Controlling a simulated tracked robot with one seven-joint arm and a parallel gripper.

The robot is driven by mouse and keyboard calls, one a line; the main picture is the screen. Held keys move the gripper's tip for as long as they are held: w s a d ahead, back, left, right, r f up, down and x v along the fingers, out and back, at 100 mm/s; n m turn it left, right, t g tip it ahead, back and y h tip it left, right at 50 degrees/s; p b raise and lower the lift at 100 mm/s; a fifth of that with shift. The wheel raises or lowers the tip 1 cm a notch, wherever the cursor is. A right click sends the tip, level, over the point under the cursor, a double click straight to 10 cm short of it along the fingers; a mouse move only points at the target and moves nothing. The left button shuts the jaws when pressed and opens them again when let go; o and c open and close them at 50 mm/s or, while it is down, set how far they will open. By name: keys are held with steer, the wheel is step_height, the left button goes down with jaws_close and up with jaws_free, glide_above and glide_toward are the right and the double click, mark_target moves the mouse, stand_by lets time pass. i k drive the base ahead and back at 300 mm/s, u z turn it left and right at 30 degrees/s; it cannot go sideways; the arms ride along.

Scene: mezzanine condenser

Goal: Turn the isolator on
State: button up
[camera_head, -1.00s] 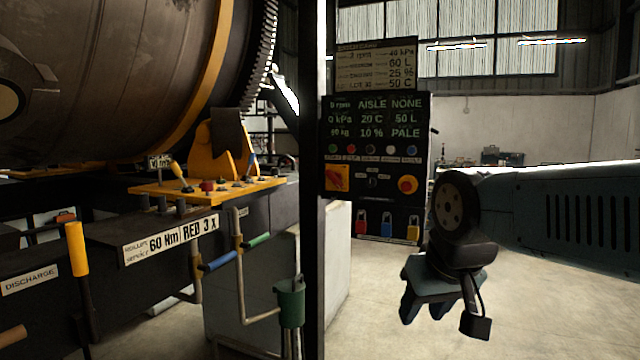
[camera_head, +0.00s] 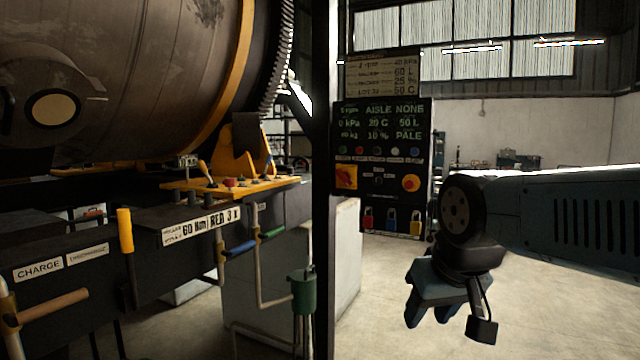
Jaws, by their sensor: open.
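The isolator (camera_head: 346,177) looks to be the red rotary handle on a yellow plate at the left of the black control panel (camera_head: 383,145). The handle looks tilted, but its exact setting is too small to read. My gripper (camera_head: 428,318) hangs at the lower right, fingers down, open and empty. In the picture it is below and right of the panel, well apart from the isolator.
A red button on yellow (camera_head: 411,183) sits right of the isolator. Red, blue and yellow padlocks (camera_head: 391,218) hang below. A dark post (camera_head: 324,230) stands left of the panel. A large drum (camera_head: 130,70) and its bench with levers fill the left. Floor at right is clear.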

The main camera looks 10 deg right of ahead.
mark_target(345, 177)
steer(key=k, duration=0.5)
steer(key=z, duration=0.2)
steer(key=i, duration=0.9)
steer(key=u, duration=0.1)
steer(key=k, duration=1.3)
steer(key=u, duration=0.55)
steer(key=i, duration=0.9)
steer(key=u, duration=0.5)
steer(key=i, duration=1.15)
steer(key=z, duration=0.6)
